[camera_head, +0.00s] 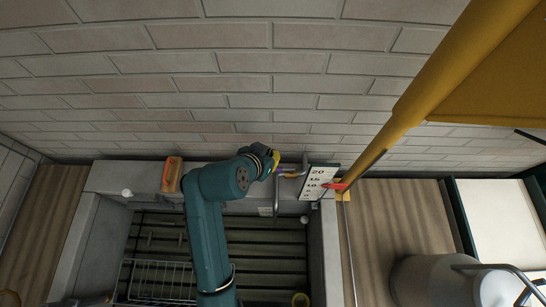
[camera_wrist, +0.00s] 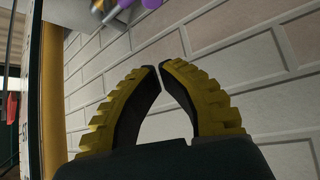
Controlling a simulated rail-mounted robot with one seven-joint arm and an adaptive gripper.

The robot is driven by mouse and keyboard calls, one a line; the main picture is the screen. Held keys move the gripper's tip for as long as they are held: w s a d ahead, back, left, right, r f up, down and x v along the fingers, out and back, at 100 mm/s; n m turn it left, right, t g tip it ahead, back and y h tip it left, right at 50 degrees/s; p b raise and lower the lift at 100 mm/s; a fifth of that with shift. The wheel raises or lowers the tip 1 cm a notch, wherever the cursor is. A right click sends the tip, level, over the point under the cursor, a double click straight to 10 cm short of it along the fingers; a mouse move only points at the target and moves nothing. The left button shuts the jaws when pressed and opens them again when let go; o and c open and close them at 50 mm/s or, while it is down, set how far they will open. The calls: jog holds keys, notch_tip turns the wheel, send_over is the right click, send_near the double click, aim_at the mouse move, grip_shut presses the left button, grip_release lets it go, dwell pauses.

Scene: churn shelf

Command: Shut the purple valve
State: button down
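The purple valve shows as a small purple part (camera_head: 281,170) beside a grey curved pipe (camera_head: 294,173) at the wall, just right of my gripper (camera_head: 272,158) in the head view. In the wrist view a purple part (camera_wrist: 123,4) is cut off by the top edge, with a grey part and a yellow part beside it. My gripper's yellow, dark-padded fingers (camera_wrist: 160,68) point toward the brick wall, their tips almost together, with nothing visible between them. They look apart from the purple part. The valve's full shape and handle angle are hidden.
A white number board (camera_head: 317,182) with a red pointer (camera_head: 336,186) stands right of the pipe. A thick yellow pole (camera_head: 415,105) slants across the right. An orange block (camera_head: 171,175) rests on the sink's back ledge. The slatted sink (camera_head: 270,240) lies below my arm.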

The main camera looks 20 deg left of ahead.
aim_at(279, 169)
jog(key=x, duration=1)
jog(key=shift+b, duration=0.4)
jog(key=s, duration=0.1)
jog(key=s+p, duration=0.1)
jog(key=s, duration=0.2)
jog(key=shift+a+f, duration=0.15)
jog(key=shift+f, duration=0.15)
jog(key=shift+r+p, duration=0.1)
jog(key=shift+p, duration=0.5)
